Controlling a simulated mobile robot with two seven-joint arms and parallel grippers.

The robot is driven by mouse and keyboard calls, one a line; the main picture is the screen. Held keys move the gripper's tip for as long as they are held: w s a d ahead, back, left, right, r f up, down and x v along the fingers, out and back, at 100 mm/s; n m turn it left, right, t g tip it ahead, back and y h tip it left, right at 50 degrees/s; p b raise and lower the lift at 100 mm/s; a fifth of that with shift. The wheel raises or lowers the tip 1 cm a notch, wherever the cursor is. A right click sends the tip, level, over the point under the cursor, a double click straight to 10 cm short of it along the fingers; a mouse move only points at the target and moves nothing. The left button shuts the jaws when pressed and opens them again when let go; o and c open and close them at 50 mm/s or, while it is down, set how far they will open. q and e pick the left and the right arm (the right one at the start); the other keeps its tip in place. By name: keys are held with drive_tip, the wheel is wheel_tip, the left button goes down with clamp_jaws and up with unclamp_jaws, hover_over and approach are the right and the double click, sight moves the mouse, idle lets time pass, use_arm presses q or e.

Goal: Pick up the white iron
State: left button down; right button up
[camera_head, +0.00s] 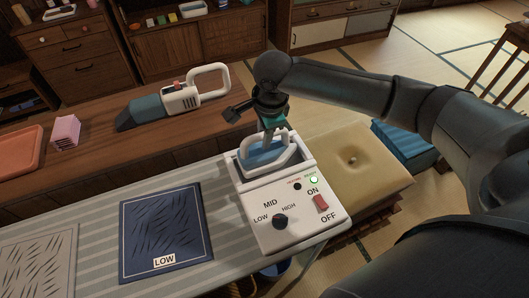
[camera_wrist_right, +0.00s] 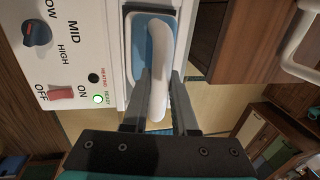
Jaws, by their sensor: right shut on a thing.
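The white iron (camera_head: 279,157), with a blue body and a white loop handle, sits in its white control station (camera_head: 262,212) at the right end of the ironing board. My right gripper (camera_head: 268,132) comes down from above and is shut on the iron's handle. In the right wrist view, the two fingers (camera_wrist_right: 162,100) stand on either side of the white handle (camera_wrist_right: 158,62), with the blue body behind it. The station has a dark dial, a red ON/OFF switch and a lit green lamp. My left gripper is not in view.
A dark blue cloth marked LOW (camera_head: 165,225) lies on the striped board (camera_head: 100,205), with a pale cloth (camera_head: 38,262) to its left. A handheld vacuum (camera_head: 178,98), pink block (camera_head: 65,132) and orange tray (camera_head: 18,150) rest on the wooden counter. A yellow cushion (camera_head: 350,165) is right of the station.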

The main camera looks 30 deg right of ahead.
clamp_jaws()
idle(0.7)
drive_tip(key=shift+r, duration=0.1)
drive_tip(key=shift+w+r, duration=0.1)
drive_tip(key=shift+r, duration=0.4)
wheel_tip(320, 180, up, 19)
drive_tip(key=p, duration=0.4)
drive_tip(key=shift+p, duration=0.3)
